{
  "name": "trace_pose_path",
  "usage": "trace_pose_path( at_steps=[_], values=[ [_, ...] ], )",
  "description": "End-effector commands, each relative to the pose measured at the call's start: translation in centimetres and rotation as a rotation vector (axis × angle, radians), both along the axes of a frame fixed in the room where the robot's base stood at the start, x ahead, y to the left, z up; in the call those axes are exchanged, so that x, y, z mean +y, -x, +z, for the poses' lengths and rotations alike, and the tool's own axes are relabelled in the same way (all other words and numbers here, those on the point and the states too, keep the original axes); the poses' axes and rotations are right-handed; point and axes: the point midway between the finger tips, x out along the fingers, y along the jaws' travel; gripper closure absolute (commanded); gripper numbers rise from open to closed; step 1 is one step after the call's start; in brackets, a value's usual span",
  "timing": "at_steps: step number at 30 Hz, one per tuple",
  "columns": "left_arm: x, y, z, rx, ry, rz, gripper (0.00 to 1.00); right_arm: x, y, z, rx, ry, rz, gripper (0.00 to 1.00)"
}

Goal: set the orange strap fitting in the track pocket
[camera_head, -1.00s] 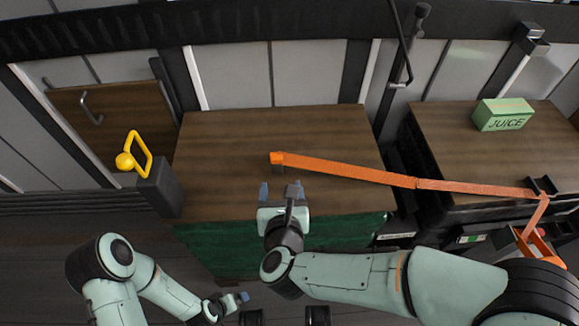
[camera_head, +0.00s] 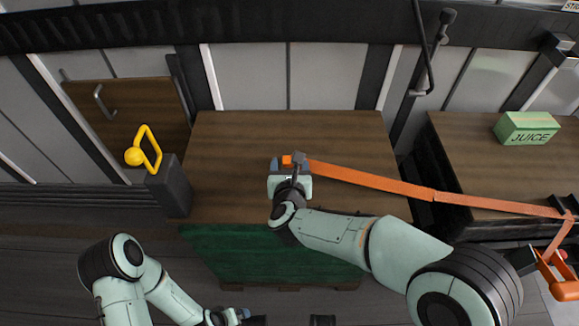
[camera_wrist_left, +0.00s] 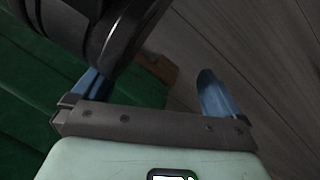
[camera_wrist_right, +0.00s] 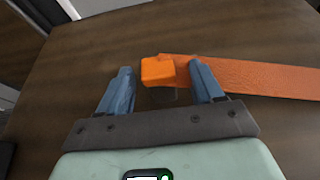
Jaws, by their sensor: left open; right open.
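The orange strap fitting (camera_head: 287,160) sits over the brown wooden top at the end of the orange strap (camera_head: 380,182). The right wrist view shows it as an orange block (camera_wrist_right: 158,71) above a small dark part. My right gripper (camera_wrist_right: 160,76) is open, with one blue finger on each side of the fitting and gaps between. In the head view this gripper (camera_head: 287,165) partly covers the fitting. My left gripper (camera_head: 240,315) is open and empty, low in the head view and in front of the green crate side. I cannot make out the track pocket for certain.
The strap runs right to an orange ratchet (camera_head: 556,275). A green juice box (camera_head: 526,128) stands on the right-hand wooden top. A yellow handle (camera_head: 148,150) stands by a dark post (camera_head: 168,187) at left. The brown top (camera_head: 235,145) is otherwise clear.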

Motion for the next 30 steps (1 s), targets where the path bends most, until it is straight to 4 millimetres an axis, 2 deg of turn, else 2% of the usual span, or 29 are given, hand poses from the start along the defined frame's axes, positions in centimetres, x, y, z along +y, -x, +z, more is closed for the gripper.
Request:
trace_pose_path(
  at_steps=[5, 8, 9, 11, 13, 14, 19, 22, 26, 30],
  values=[
    [0.0, 0.0, 0.0, 0.001, -0.001, 0.001, 0.00, 0.0, 0.0, 0.0, 0.000, 0.000, 0.000, 0.34],
    [0.0, 0.0, 0.0, 0.001, -0.001, 0.001, 0.00, 0.0, 0.0, 0.0, 0.000, 0.000, 0.000, 0.63],
    [0.0, 0.0, 0.0, 0.001, -0.001, 0.001, 0.00, 0.0, 0.0, 0.0, 0.000, 0.000, 0.000, 0.76],
    [0.0, 0.0, 0.0, -0.001, 0.000, 0.000, 0.00, 0.0, 0.0, 0.0, 0.000, 0.000, 0.000, 0.93],
    [0.0, 0.0, 0.0, -0.001, 0.000, 0.000, 0.00, 0.0, 0.0, 0.1, -0.001, 0.000, 0.000, 0.93],
    [0.0, 0.0, 0.0, -0.001, 0.000, 0.000, 0.00, 0.0, 0.0, 0.1, -0.001, 0.000, 0.000, 0.98],
    [0.0, -0.1, 0.1, -0.003, -0.001, 0.001, 0.00, 0.0, 0.0, 0.2, -0.001, 0.000, 0.000, 0.99],
    [0.0, -0.5, 0.6, -0.016, -0.001, 0.000, 0.00, 0.0, 0.0, 0.9, -0.002, -0.002, -0.001, 0.99],
    [-0.2, -1.9, 2.1, -0.065, -0.005, -0.002, 0.00, 0.0, 0.1, 3.3, -0.005, -0.002, 0.000, 0.99],
    [-0.9, -3.0, 4.5, -0.109, 0.002, -0.012, 0.00, 0.0, 0.1, 7.3, -0.006, -0.004, -0.001, 0.99]
  ],
)
